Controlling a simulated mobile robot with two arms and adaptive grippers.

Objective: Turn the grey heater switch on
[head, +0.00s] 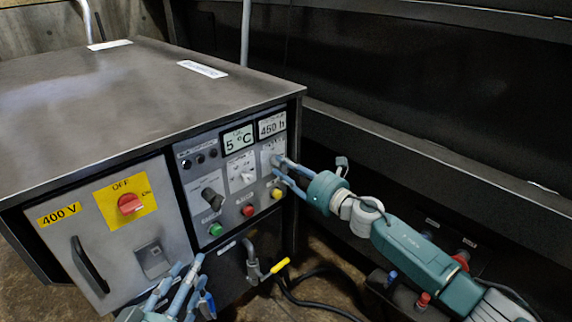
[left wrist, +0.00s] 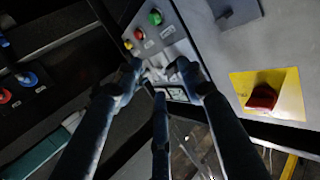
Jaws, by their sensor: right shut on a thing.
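The control panel (head: 232,170) is on the right part of the metal cabinet's front. My right gripper (head: 278,166) reaches the panel's right side from the right, its fingers closed around a small part below the 450 h display. Its fingers largely hide that part, which appears to be the grey heater switch; its position cannot be read. A pale toggle (head: 246,176) sits left of it, under the 5 °C display. My left gripper (head: 186,270) is low in front of the cabinet, fingers spread and empty; in the left wrist view its fingers (left wrist: 158,75) also stand apart.
A black knob (head: 211,198) and green (head: 215,229), red (head: 248,210) and yellow (head: 277,193) buttons sit low on the panel. A red rotary switch (head: 129,205) is on the left door. A yellow-tipped lever (head: 279,266) and black cables are below the panel.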

